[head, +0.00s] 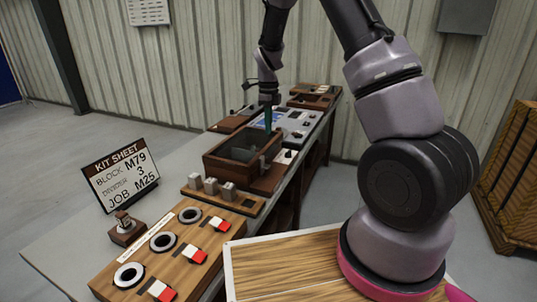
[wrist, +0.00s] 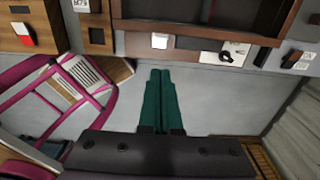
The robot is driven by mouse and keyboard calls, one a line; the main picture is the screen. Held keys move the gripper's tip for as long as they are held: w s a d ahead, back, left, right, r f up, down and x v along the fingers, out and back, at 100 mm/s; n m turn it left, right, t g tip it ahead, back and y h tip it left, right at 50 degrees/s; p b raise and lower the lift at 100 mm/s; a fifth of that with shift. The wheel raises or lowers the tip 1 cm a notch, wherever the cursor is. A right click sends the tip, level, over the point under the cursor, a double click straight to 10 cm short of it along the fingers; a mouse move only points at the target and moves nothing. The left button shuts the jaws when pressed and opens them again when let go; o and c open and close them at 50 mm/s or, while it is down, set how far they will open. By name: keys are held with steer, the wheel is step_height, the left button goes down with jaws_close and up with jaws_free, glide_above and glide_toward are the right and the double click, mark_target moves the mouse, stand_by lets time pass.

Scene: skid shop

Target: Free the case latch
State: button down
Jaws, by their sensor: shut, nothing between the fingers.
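A dark brown wooden case (head: 222,166) with an open top stands on the long bench. In the wrist view, the case's front ledge (wrist: 128,44) runs across the top, with a small pale metal piece (wrist: 159,42) on it that may be the latch. I cannot tell the latch's state. My gripper (wrist: 160,72) has teal fingers, shut and empty, pointing at the ledge just below the pale piece and seemingly apart from it. In the head view, my gripper (head: 268,121) is over the far side of the case, and its tips are hard to make out.
A kit sheet sign (head: 121,175) stands on the left of the bench. A wooden board (head: 165,250) with several rings and red-white switches lies nearest. Grey blocks (head: 211,186) sit on a strip before the case. Panels and trays (head: 310,101) fill the far end. A slatted crate (head: 510,170) stands right.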

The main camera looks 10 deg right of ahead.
mark_target(269, 166)
step_height(269, 166, down, 14)
steer(key=shift+r, duration=0.1)
stand_by(0.4)
